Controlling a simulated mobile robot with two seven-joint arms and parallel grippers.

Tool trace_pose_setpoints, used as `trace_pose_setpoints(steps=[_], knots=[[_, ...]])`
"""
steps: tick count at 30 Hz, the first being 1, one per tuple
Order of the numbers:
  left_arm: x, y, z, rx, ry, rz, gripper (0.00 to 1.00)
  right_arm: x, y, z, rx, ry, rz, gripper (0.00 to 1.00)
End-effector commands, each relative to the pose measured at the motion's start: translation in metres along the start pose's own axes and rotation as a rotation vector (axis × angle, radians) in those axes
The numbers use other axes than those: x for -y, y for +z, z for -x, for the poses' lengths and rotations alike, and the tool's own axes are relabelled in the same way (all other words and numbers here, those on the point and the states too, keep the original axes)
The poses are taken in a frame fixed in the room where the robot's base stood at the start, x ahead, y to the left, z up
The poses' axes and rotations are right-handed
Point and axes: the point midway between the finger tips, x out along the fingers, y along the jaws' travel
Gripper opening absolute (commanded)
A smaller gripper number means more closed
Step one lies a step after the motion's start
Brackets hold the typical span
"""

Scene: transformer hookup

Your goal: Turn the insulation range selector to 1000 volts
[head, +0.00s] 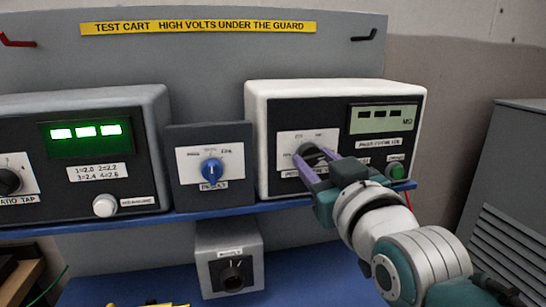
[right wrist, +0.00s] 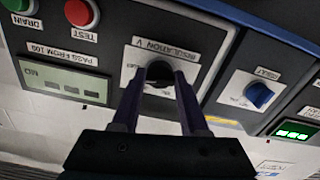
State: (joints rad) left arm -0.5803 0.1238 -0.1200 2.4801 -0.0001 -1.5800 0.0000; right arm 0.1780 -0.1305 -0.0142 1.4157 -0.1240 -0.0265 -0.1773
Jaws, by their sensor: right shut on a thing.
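The insulation range selector (right wrist: 159,75) is a dark round knob on a white label plate on the front of the white-cased tester (head: 340,90). In the head view my right gripper (head: 308,158) reaches in from the lower right and its purple fingers cover most of the knob. In the right wrist view the same fingers (right wrist: 162,84) are shut on the knob, one on each side. The fingers hide the pointer, so I cannot tell which voltage it is at. The tester's display (head: 384,118) shows dashes and a unit mark. My left gripper is not in view.
A blue selector knob (head: 211,171) sits on the middle box, left of the tester. A ratio unit with a green display (head: 88,131) stands further left. A green button (head: 397,171) is close to my right wrist. A lower box with a black knob (head: 233,273) stands below the shelf.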

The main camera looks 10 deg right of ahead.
Motion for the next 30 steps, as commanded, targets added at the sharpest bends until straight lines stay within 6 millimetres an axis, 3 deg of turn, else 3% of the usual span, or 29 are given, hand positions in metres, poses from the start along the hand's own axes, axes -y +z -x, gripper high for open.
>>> trace_pose_setpoints(steps=[12, 28, 29, 30], knots=[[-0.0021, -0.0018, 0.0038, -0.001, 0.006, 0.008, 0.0, 0.0, -0.0014, -0.0002, -0.003, 0.0, -0.173, 0.0], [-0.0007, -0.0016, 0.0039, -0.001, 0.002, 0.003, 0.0, 0.0, -0.0012, -0.0002, -0.003, 0.0, -0.192, 0.0], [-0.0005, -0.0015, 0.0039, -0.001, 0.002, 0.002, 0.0, 0.0, -0.0012, -0.0002, -0.003, 0.0, -0.192, 0.47], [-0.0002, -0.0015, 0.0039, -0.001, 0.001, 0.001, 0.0, 0.0001, -0.0012, -0.0002, -0.003, 0.0, -0.192, 0.51]])
